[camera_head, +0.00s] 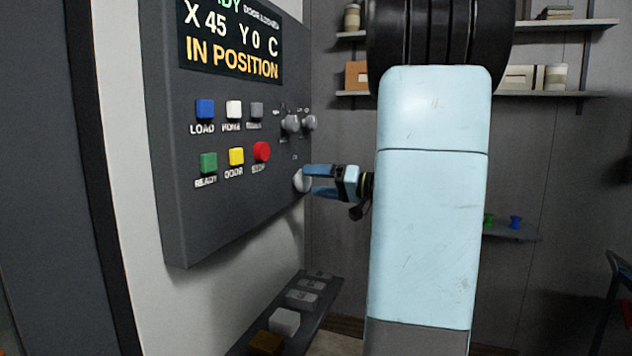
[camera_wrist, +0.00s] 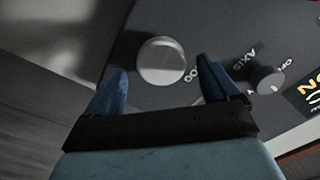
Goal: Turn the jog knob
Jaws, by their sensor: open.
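The jog knob (camera_head: 301,181) is a large round light-grey knob low on the right side of the dark control panel (camera_head: 200,235). My gripper (camera_head: 312,181) is right at the knob, its blue fingers pointing left toward the panel. In the wrist view the knob (camera_wrist: 161,60) lies just beyond and between the fingertips of my open gripper (camera_wrist: 160,75). The right finger looks close to the knob's edge; whether it touches I cannot tell. The panel display reads X 45, Y 0, C and IN POSITION.
Two smaller grey knobs (camera_head: 291,124) sit above the jog knob; one dial (camera_wrist: 266,80) shows beside an AXIS label in the wrist view. Coloured buttons, including a red one (camera_head: 262,151), are to the left. Below is a ledge (camera_head: 325,296) with blocks. Shelves (camera_head: 560,95) line the back wall.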

